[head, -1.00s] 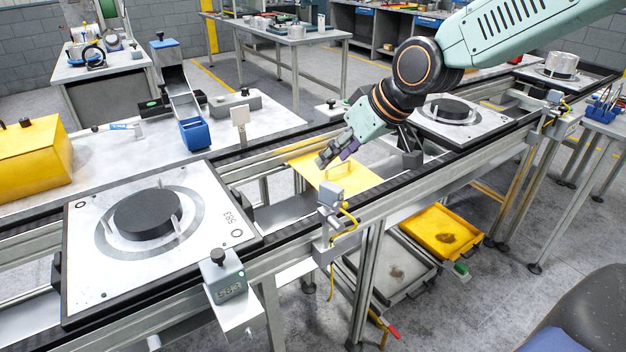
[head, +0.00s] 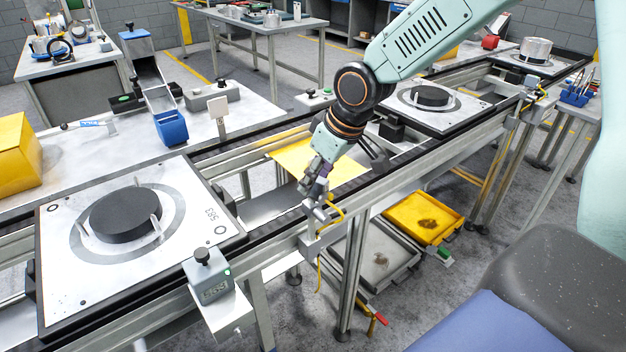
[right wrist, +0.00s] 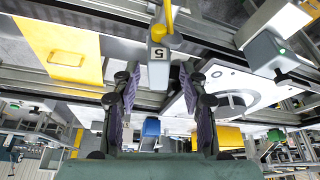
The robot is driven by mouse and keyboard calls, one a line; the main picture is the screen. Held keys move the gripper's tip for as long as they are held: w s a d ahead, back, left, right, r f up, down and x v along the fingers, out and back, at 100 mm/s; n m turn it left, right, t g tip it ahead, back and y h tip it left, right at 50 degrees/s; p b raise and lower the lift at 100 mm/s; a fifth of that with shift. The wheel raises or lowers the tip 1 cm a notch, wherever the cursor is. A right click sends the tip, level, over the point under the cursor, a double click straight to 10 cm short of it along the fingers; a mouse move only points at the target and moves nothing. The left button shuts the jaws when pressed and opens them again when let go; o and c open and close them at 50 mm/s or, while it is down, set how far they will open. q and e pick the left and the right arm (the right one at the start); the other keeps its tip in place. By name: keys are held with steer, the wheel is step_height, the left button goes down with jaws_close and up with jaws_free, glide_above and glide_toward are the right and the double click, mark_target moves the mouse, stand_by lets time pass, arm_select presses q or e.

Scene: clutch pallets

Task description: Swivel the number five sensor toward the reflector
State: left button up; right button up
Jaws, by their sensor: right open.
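The number five sensor (head: 318,217) is a small grey head on a bracket at the front rail, with a yellow cable. Its label "5" shows in the right wrist view (right wrist: 158,54). The likely reflector is a pale square plate on a post (head: 219,108), across the conveyor at the bench edge. My right gripper (head: 311,190) is open, just above and behind the sensor. In the right wrist view its fingers (right wrist: 159,72) stand on either side of the sensor's line, with the sensor ahead of the tips; I cannot tell whether they touch it. My left gripper is not in view.
A yellow panel (head: 345,166) lies between the rails behind my gripper. A second pallet (head: 405,112) stands further right. Yellow and grey trays are below.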

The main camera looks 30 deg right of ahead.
steer(key=shift+f, duration=0.4)
steer(key=shift+s+d+f, duration=0.1)
steer(key=shift+d+f, duration=0.05)
steer(key=shift+d, duration=0.05)
steer(key=shift+w+a+f, duration=0.1)
steer(key=shift+w+a, duration=0.15)
steer(key=shift+w, duration=0.05)
steer(key=shift+c, duration=1)
steer(key=shift+s+d, duration=0.15)
steer(key=shift+s, duration=0.05)
steer(key=c, duration=0.4)
jaws_close()
